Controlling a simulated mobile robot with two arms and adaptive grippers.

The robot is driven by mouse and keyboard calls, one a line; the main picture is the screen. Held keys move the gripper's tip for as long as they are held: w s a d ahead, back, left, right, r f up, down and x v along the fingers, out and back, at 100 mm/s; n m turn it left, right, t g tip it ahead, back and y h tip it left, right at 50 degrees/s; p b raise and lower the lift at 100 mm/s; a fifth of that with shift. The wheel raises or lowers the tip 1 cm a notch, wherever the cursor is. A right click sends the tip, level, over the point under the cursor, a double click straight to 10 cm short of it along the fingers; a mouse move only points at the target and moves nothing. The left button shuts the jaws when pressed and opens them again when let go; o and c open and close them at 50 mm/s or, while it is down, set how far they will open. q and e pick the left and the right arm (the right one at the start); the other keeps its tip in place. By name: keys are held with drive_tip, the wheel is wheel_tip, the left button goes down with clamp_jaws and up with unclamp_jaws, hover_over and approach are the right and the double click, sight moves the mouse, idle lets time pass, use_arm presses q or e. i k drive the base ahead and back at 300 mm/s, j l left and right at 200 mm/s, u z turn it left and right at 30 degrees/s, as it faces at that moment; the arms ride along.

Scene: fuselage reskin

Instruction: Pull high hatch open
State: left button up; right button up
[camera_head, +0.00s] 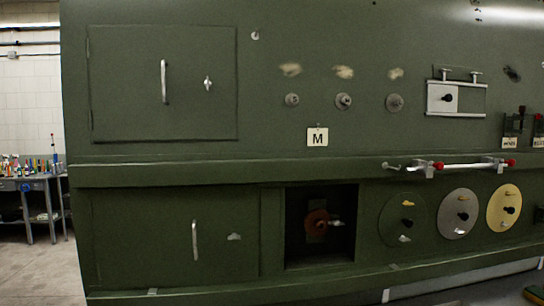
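The high hatch (130,85) is a green rectangular panel at the upper left of the green fuselage wall. It looks shut, flush with the wall. A vertical silver handle (164,82) sits right of its middle. A small silver latch or knob (208,84) is to the right of the handle. Hinge-like marks show along the hatch's left edge. Neither of my grippers shows in the head view.
A lower hatch (140,235) with its own handle (195,240) is below the green ledge (120,174). An open recess (295,240), round discs (460,228) and a red-ended bar (465,166) are to the right. A workbench (30,183) stands at far left.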

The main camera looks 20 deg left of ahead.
sight(147, 83)
drive_tip(key=u, duration=1.2)
